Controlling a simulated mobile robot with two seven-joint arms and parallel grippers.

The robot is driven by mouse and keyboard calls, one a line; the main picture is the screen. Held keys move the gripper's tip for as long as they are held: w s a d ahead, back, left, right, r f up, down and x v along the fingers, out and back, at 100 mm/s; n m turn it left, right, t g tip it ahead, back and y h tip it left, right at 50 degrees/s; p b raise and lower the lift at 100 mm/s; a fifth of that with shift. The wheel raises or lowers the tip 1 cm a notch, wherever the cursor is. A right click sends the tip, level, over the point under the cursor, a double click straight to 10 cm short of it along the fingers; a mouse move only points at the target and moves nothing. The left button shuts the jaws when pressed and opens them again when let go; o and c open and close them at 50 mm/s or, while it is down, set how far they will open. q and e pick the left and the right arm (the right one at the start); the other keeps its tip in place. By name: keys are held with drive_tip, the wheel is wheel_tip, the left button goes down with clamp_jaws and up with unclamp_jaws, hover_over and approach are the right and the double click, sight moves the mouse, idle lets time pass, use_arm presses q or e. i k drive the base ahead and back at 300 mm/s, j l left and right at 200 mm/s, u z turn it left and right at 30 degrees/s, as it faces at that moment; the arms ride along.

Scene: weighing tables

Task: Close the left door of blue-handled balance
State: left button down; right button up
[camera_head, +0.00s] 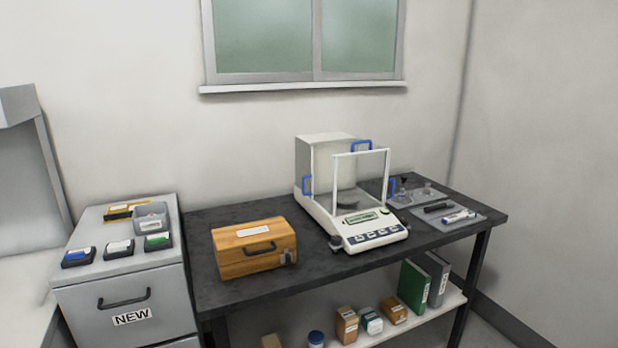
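The white balance (325,218) stands on the dark table, with a clear weighing chamber, a front panel and a display. Its left blue handle (306,186) is on the left side, well behind the white front frame (334,183). The left door appears slid back, leaving a gap behind the front frame; its clear pane is hard to make out. A second blue handle (361,145) is at the top, and a third (391,187) is at the right, close to the front frame. A round pan (347,200) shows inside. Neither gripper is in view.
A wooden case (254,249) stands left of the balance, with bare tabletop between. A grey tray (470,225) with pens lies to the right. A grey cabinet (120,270) stands left of the table (225,291). The wall is close behind.

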sight(303, 152)
drive_tip(key=i+l+z, duration=0.1)
drive_tip(key=i+l, duration=0.8)
